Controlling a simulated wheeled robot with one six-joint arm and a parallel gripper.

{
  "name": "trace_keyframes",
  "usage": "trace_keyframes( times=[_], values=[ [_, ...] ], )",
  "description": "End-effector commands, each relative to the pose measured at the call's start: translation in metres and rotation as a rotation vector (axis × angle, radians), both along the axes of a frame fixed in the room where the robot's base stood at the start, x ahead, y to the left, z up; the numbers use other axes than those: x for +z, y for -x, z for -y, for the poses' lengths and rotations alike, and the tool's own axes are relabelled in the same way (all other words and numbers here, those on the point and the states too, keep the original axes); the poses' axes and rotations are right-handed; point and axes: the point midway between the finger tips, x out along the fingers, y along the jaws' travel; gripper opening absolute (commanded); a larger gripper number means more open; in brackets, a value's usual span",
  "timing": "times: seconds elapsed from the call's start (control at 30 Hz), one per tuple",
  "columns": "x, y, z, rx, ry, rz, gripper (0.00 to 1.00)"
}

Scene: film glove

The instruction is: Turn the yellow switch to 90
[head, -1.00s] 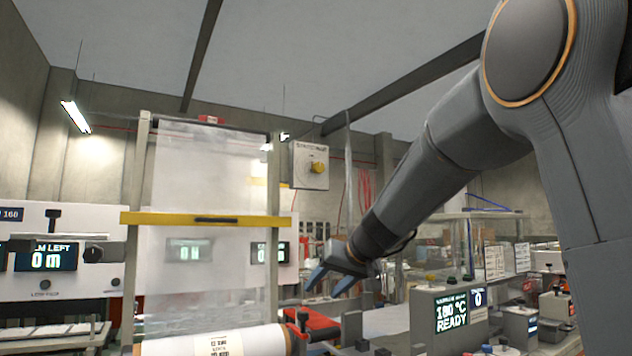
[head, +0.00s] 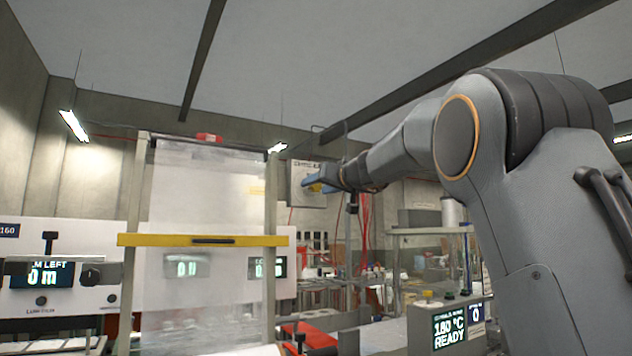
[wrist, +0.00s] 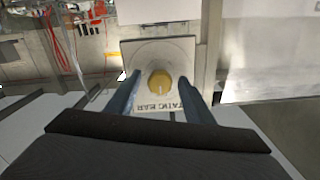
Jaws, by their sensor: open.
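The yellow switch (wrist: 160,82) is a round knob on a pale square panel (wrist: 182,46) mounted upright on the far side. In the wrist view it shows between the two fingers of my gripper (wrist: 158,84), with a white mark on it. The panel lettering appears upside down there. In the head view, my open gripper (head: 318,180) overlaps the panel (head: 298,196) and hides most of the knob. I cannot tell whether the fingers touch the knob.
A clear film sheet in a frame with a yellow crossbar (head: 205,240) stands left of the panel. A control box reading 180 °C READY (head: 450,325) stands at lower right. Red cables (head: 365,235) hang beyond my arm.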

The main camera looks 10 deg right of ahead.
Motion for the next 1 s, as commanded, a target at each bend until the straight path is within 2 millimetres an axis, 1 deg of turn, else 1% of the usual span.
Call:
trace_keyframes(
  times=[0.1,0.2,0.47,0.5,0.57,0.6,0.73,1.0],
  values=[
    [0.001,-0.01,-0.003,0.001,-0.001,-0.001,0.48],
    [0.0,-0.013,-0.004,0.0,-0.001,0.0,0.48],
    [0.0,-0.015,-0.005,0.0,0.0,0.0,0.48],
    [0.0,-0.015,-0.005,0.0,0.0,0.0,0.46],
    [0.0,-0.015,-0.005,0.0,0.0,0.0,0.36],
    [0.0,-0.015,-0.005,0.0,0.0,0.0,0.29],
    [-0.001,-0.015,-0.005,0.0,0.0,0.0,0.07],
    [-0.001,-0.015,-0.005,0.0,-0.022,-0.007,0.07]
  ],
)
